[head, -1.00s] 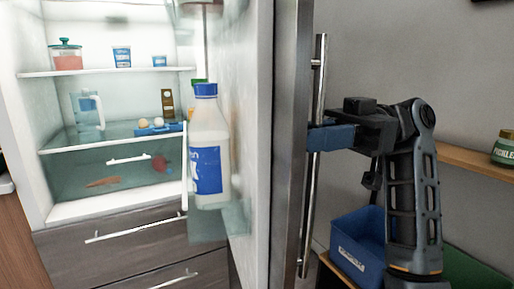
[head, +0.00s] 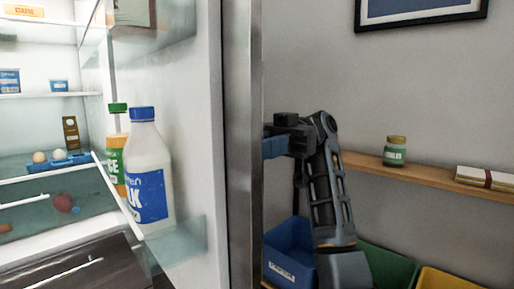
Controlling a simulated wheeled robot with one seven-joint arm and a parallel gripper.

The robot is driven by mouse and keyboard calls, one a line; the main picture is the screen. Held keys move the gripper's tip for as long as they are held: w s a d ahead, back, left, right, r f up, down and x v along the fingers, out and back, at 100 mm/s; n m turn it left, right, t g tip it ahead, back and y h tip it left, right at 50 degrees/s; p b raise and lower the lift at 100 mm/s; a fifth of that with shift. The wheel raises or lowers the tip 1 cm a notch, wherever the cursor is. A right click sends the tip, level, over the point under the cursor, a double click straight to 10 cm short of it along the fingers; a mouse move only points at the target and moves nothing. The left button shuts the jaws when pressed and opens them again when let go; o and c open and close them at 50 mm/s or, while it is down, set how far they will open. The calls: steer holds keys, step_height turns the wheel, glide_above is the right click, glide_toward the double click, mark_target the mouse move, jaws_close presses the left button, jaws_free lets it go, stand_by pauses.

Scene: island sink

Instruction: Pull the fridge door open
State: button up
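The fridge door (head: 240,150) stands wide open in the head view, seen nearly edge-on. Its inner side faces left and its outer side faces right. My gripper (head: 272,147) is on the outer side of the door, at its edge. The fingertips and the door handle are hidden behind the door edge, so I cannot see whether the fingers are shut on the handle. The fridge interior (head: 40,125) is exposed at the left.
Door shelves hold a milk bottle (head: 149,175) and a green-capped juice bottle (head: 116,150). Right of the door are a wall shelf (head: 430,178) with a jar (head: 394,152), a blue bin (head: 291,250), a green bin (head: 388,266) and a yellow bin (head: 440,279).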

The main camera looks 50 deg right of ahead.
steer(key=shift+o, duration=1.1)
steer(key=shift+d, duration=0.1)
steer(key=d+b, duration=0.2)
steer(key=d, duration=0.5)
steer(key=shift+d, duration=0.3)
